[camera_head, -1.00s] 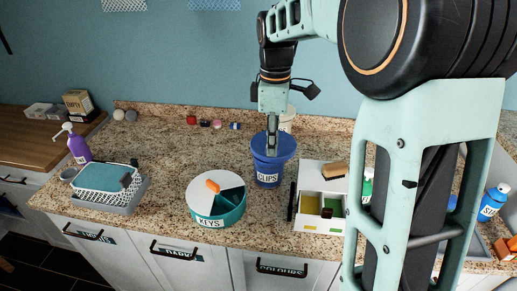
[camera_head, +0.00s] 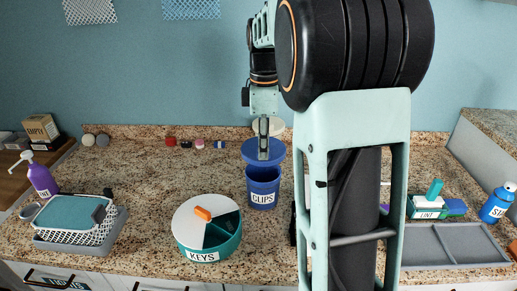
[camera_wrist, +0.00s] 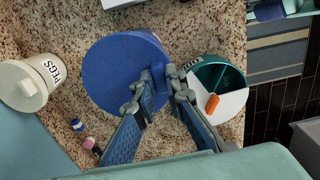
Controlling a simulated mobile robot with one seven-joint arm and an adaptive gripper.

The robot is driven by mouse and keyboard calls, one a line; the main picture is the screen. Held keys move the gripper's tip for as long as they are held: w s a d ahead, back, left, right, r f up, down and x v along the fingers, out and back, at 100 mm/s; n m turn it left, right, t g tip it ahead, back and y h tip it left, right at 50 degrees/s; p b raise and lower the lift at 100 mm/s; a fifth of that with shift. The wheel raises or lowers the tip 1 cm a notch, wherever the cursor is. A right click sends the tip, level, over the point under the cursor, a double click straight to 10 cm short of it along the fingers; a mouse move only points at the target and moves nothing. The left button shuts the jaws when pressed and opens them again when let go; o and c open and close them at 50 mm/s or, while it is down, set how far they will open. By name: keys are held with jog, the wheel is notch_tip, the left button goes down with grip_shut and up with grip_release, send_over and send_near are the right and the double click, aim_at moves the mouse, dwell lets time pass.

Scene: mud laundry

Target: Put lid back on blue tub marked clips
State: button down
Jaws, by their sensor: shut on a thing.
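The blue tub marked CLIPS (camera_head: 262,195) stands upright on the granite counter, and its open rim shows. A round blue lid (camera_head: 263,158) is held above it, with a gap between the two. My gripper (camera_head: 264,146) is shut on the lid's raised handle from above. In the wrist view the lid (camera_wrist: 110,70) looks like a wide flat disc, and my gripper (camera_wrist: 160,83) holds it near its right side. The lid hides most of the tub in that view.
A round teal KEYS box (camera_head: 208,245) with an orange knob stands in front left of the tub. A white PEGS tub (camera_wrist: 22,85) stands near it. A grey tray (camera_head: 450,258) lies right. My arm hides the counter just right of the tub.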

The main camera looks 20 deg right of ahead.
jog(key=shift+f+b, duration=1.75)
jog(key=shift+f, duration=0.25)
jog(key=shift+f+b, duration=0.55)
jog(key=shift+f, duration=0.5)
jog(key=shift+r+p, duration=0.1)
jog(key=shift+p, duration=0.3)
jog(key=shift+f, duration=0.2)
dwell(0.4)
jog(key=c, duration=1.4)
grip_release()
jog(key=shift+r+p, duration=3.3)
jog(key=shift+r, duration=0.25)
